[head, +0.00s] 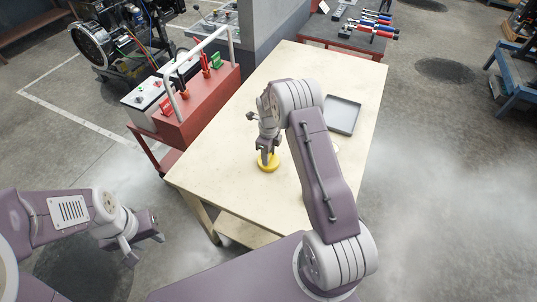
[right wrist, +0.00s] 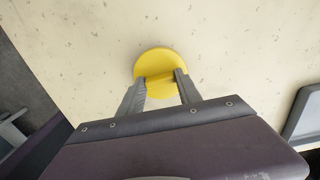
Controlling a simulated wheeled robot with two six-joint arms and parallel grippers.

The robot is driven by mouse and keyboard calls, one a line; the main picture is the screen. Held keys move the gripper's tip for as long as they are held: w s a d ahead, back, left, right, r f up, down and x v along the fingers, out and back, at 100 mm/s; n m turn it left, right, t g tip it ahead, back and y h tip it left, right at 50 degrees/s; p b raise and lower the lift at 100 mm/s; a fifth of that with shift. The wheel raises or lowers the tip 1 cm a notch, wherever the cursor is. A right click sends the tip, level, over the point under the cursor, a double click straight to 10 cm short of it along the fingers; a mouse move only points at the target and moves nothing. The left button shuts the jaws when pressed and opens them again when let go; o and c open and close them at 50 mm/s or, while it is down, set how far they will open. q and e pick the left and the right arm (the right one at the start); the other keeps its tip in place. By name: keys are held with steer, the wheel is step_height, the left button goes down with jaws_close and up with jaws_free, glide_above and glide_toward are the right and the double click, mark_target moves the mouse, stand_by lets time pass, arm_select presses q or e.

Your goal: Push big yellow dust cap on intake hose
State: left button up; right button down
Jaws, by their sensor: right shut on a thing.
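The big yellow dust cap (head: 268,166) is at the left part of the pale table, below my right gripper (head: 266,156). In the right wrist view the round cap (right wrist: 160,60) is between the fingertips of my right gripper (right wrist: 158,80), which is shut on its raised grip. I cannot tell whether the cap touches the table. My left gripper (head: 146,249) is open and empty over the floor, left of the table. A diesel engine (head: 112,40) stands at the top left; I cannot make out an intake hose on it.
The pale table (head: 225,150) is mostly bare around the cap. A grey tray (head: 343,115) lies at its right side. A red cart (head: 195,105) with a white rail stands along the left edge. A red tool table (head: 345,35) is behind.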

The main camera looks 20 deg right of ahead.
steer(key=shift+r, duration=0.15)
step_height(320, 180, up, 5)
steer(key=p, duration=0.4)
